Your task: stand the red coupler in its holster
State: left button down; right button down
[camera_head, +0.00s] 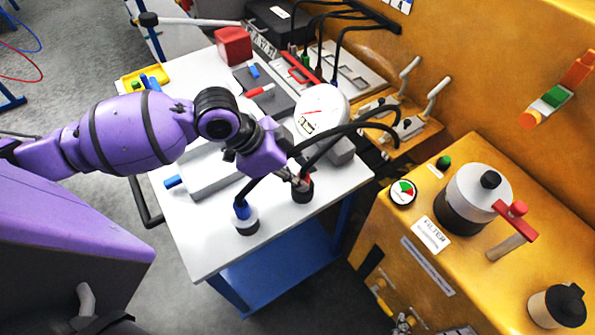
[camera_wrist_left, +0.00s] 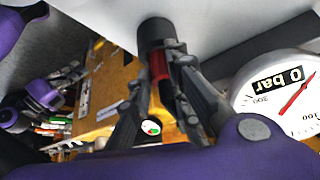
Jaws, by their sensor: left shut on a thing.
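My left gripper (camera_head: 299,180) is shut on the red coupler (camera_wrist_left: 158,66), which shows as a red band between the fingers in the left wrist view. The coupler's end meets a short black holster (camera_head: 303,194) near the table's front right corner; the holster also shows in the left wrist view (camera_wrist_left: 155,34). The coupler looks roughly in line with the holster, but I cannot tell how deep it sits. A blue coupler (camera_head: 242,210) stands in a second holster (camera_head: 246,228) to the left. Purple and grey parts, perhaps my right arm, show small in the left wrist view.
A white pressure gauge (camera_head: 321,110) stands just behind the gripper, with black hoses beside it. A grey block (camera_head: 205,172) lies left on the white table (camera_head: 205,240). The yellow machine (camera_head: 400,235) with a filter pot (camera_head: 480,190) rises close on the right.

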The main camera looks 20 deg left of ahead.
pick_arm(q)
jog(key=shift+f, duration=0.45)
jog(key=c, duration=2.1)
grip_release()
jog(key=o, duration=0.5)
jog(key=shift+o, duration=0.2)
jog(key=shift+a, duration=0.1)
pick_arm(e)
jog(key=shift+s+f, duration=0.15)
jog(key=shift+f, duration=0.05)
pick_arm(q)
jog(key=v, duration=1.2)
pick_arm(e)
jog(key=shift+s, duration=0.15)
